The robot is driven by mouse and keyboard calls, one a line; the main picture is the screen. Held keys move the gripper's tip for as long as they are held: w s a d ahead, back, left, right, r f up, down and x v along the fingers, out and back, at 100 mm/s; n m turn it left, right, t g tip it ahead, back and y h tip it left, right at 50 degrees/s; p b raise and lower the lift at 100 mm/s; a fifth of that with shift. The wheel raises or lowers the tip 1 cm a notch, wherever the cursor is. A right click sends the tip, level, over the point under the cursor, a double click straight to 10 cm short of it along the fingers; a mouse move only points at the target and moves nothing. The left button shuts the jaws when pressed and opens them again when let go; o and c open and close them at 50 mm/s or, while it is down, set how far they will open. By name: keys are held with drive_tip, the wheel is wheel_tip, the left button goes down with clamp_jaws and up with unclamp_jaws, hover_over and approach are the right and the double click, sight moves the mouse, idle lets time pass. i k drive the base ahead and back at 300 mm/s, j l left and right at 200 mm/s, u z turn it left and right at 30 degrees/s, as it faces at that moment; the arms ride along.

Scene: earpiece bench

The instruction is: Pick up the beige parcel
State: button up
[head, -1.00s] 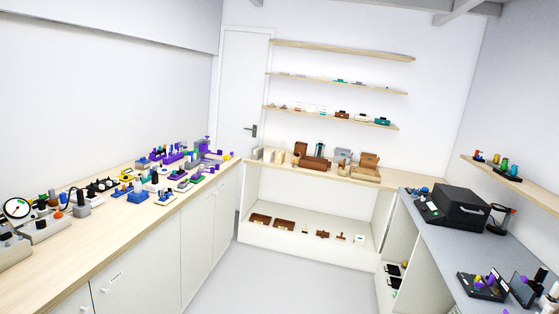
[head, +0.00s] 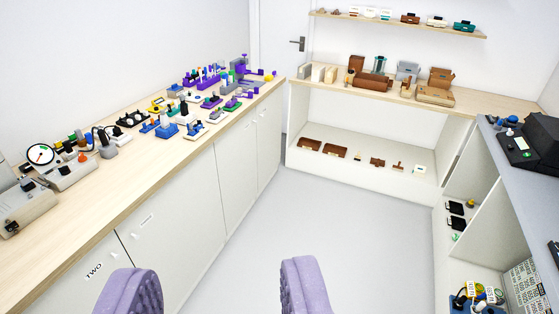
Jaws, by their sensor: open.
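My gripper (head: 214,287) shows its two purple ribbed fingers at the bottom of the head view. They are wide apart, with nothing between them. I cannot pick out the beige parcel for certain. Several small beige upright blocks (head: 317,72) stand at the left end of the back counter, far beyond my gripper. They are too small to tell whether one is a parcel.
A long wooden counter (head: 60,258) full of small devices runs along the left. The back counter (head: 460,100) holds brown boxes (head: 371,81), with small items on the shelf below. A grey bench (head: 520,185) stands at the right. The floor (head: 350,215) between is clear.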

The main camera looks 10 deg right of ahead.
sight(331, 75)
drive_tip(key=i+l+z, duration=0.1)
drive_tip(key=i+z, duration=0.35)
drive_tip(key=i, duration=4.75)
drive_tip(key=i+j+z, duration=0.2)
drive_tip(key=i, duration=0.35)
drive_tip(key=i+z, duration=0.15)
drive_tip(key=i, duration=0.35)
drive_tip(key=i+j+z, duration=0.2)
drive_tip(key=i, duration=0.35)
drive_tip(key=j, duration=0.1)
